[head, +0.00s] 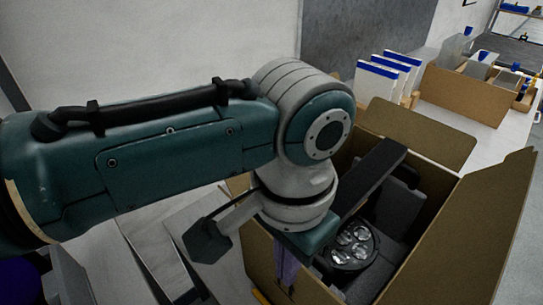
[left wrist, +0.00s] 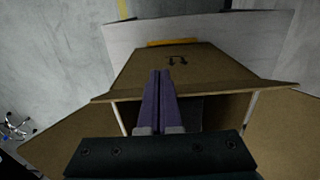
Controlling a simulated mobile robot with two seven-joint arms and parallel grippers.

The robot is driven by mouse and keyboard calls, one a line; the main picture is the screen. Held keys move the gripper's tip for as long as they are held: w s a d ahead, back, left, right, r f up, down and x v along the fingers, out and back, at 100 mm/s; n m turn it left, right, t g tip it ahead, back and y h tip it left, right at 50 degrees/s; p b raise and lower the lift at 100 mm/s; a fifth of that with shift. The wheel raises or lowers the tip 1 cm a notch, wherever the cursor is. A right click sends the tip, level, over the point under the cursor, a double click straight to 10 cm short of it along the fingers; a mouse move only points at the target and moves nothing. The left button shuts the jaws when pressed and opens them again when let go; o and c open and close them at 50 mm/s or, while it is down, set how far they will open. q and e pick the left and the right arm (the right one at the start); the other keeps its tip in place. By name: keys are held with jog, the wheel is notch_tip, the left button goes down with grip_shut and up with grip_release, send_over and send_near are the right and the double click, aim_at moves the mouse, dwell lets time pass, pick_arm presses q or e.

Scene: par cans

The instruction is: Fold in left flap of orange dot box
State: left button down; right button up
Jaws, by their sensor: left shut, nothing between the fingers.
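The brown cardboard box (head: 455,245) stands open on the right in the head view, with a round black par can light (head: 350,245) and dark foam inside. My left arm hides its left side. My left gripper (head: 287,275) points down at that side, its purple fingers shut and empty. In the left wrist view the gripper (left wrist: 164,78) lies in front of a cardboard flap (left wrist: 200,68) with a small black mark. I cannot tell whether the fingers touch this flap. I see no clear orange dot. My right gripper is not in view.
The far flap (head: 425,133) spreads outward and the right flap (head: 515,205) stands up. Behind are white-and-blue boxes (head: 383,78) and another cardboard box (head: 460,95) on a white table. A yellow-orange strip (left wrist: 172,42) shows beyond the flap in the left wrist view.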

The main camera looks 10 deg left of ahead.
pick_arm(q)
jog(key=shift+w+d+f+b, duration=0.3)
jog(key=shift+w+f+b, duration=0.05)
jog(key=shift+w+b, duration=0.2)
jog(key=shift+w+d+f+b, duration=0.3)
jog(key=shift+w+b, duration=0.2)
jog(key=shift+b, duration=0.05)
jog(key=shift+w+f+b, duration=0.15)
jog(key=shift+w+b, duration=0.1)
jog(key=shift+b, duration=0.45)
jog(key=shift+w+d+b, duration=0.2)
jog(key=shift+d+b, duration=0.15)
jog(key=shift+d, duration=0.05)
jog(key=shift+s+r+p, duration=0.1)
jog(key=shift+r+p, duration=0.5)
jog(key=shift+p, duration=0.1)
jog(key=shift+s+a+r+p, duration=0.2)
jog(key=shift+r+p, duration=0.25)
jog(key=shift+p, duration=0.45)
notch_tip(320, 180, up, 11)
jog(key=s+a+p, duration=0.1)
jog(key=p, duration=1.4)
jog(key=shift+s, duration=0.4)
jog(key=shift+a, duration=0.1)
